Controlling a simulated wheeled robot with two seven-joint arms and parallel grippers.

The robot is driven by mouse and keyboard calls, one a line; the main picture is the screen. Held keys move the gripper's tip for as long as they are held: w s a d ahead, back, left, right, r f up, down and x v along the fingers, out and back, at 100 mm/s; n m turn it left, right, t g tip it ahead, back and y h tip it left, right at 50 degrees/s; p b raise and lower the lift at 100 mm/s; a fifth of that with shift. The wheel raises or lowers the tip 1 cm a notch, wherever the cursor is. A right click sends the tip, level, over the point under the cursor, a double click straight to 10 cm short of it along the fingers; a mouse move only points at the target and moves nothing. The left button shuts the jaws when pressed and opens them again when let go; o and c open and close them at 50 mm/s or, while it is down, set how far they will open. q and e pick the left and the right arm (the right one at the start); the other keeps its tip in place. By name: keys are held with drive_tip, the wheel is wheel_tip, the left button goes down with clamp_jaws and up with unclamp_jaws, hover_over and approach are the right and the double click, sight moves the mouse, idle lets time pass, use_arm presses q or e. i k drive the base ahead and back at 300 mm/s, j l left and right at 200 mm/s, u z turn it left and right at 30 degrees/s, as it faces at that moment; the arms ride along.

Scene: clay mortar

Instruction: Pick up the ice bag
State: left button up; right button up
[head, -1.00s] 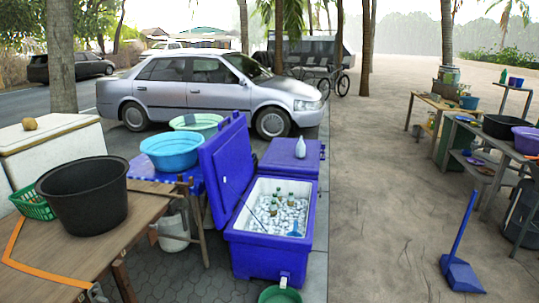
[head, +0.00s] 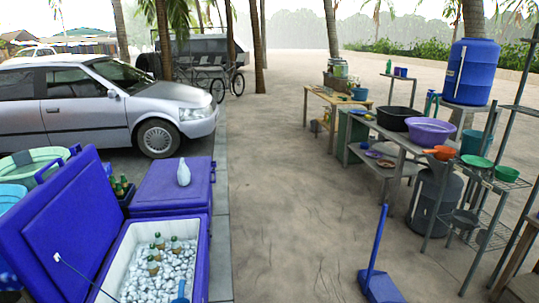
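I cannot pick out a thing that is surely an ice bag. An open blue cooler (head: 203,262) at the lower left holds loose ice (head: 160,279), several bottles (head: 153,266) and a blue scoop (head: 180,292). Its lid (head: 60,228) is tilted up on the left. A closed blue cooler (head: 165,196) stands behind it, with a small pale bottle-shaped object (head: 184,173) upright on top; I cannot tell whether it is a bag. Neither of my grippers is in view.
A blue long-handled dustpan (head: 377,283) stands on the paving at the lower right. Shelves at the right hold a purple basin (head: 431,131) and a black basin (head: 398,118). A silver car (head: 90,105) is parked at the left. The paving (head: 290,200) between is clear.

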sight(184, 176)
drive_tip(key=i, duration=1.9)
drive_tip(key=i+u, duration=0.2)
drive_tip(key=i, duration=0.3)
drive_tip(key=i+l+u, duration=0.15)
drive_tip(key=i, duration=0.3)
drive_tip(key=i+l+u, duration=0.2)
drive_tip(key=i, duration=0.3)
drive_tip(key=i+l+u, duration=0.15)
drive_tip(key=i+l, duration=0.15)
drive_tip(key=i, duration=0.15)
drive_tip(key=i+l+u, duration=1)
